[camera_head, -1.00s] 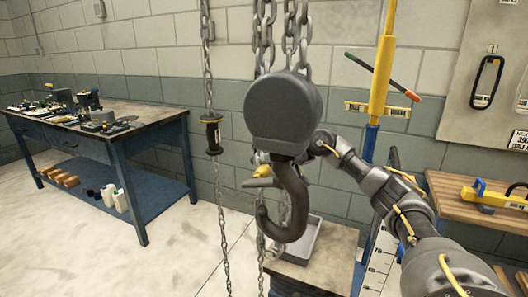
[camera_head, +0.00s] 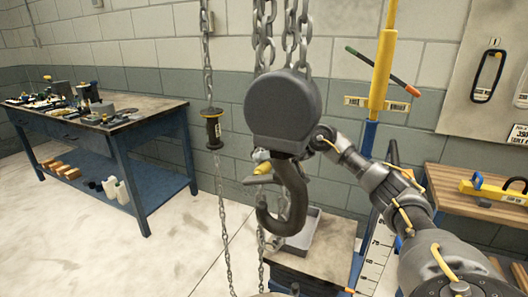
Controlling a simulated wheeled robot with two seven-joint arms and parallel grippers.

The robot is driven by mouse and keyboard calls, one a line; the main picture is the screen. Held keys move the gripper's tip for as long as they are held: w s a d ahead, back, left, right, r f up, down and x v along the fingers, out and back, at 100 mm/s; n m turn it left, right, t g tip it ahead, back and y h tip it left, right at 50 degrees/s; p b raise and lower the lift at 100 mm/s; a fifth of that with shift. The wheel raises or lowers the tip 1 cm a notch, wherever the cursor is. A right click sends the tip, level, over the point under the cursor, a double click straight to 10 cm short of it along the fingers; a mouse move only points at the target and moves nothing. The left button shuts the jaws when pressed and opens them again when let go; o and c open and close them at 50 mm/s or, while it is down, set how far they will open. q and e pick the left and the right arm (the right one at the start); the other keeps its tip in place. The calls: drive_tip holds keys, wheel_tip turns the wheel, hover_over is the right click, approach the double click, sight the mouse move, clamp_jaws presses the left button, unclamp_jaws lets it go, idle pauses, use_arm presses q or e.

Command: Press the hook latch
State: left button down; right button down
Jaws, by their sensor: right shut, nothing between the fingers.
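A dark grey hook block (camera_head: 283,112) hangs on chains in the middle of the view, with a dark curved hook (camera_head: 294,205) below it. A small grey latch piece (camera_head: 257,180) sticks out to the left across the hook's mouth. My right arm comes in from the right and passes behind the block. My right gripper (camera_head: 262,167) shows only in part, left of the hook shank and just above the latch; it looks shut and empty. Whether it touches the latch I cannot tell. My left gripper is not in view.
A hand chain with a black spool (camera_head: 213,128) hangs left of the block. A tray (camera_head: 303,235) sits on a low stand behind the hook. A yellow and blue post (camera_head: 382,75) stands at right. A blue workbench (camera_head: 120,118) stands at left, with open floor before it.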

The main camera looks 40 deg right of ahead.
sight(268, 170)
drive_tip(key=f+m+p, duration=0.1)
drive_tip(key=f+m+t, duration=0.1)
drive_tip(key=m, duration=0.1)
drive_tip(key=shift+s+d+p, duration=0.15)
drive_tip(key=shift+s+p, duration=0.1)
drive_tip(key=shift+p, duration=0.1)
drive_tip(key=shift+s+d+f, duration=0.1)
drive_tip(key=shift+s+f, duration=0.1)
drive_tip(key=shift+f, duration=0.4)
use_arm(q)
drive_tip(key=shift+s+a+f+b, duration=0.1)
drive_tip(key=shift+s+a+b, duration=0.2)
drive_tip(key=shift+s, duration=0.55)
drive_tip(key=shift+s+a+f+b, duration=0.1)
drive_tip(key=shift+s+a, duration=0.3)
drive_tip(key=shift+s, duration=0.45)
use_arm(e)
drive_tip(key=shift+s+d+f, duration=0.15)
drive_tip(key=shift+s+f, duration=0.2)
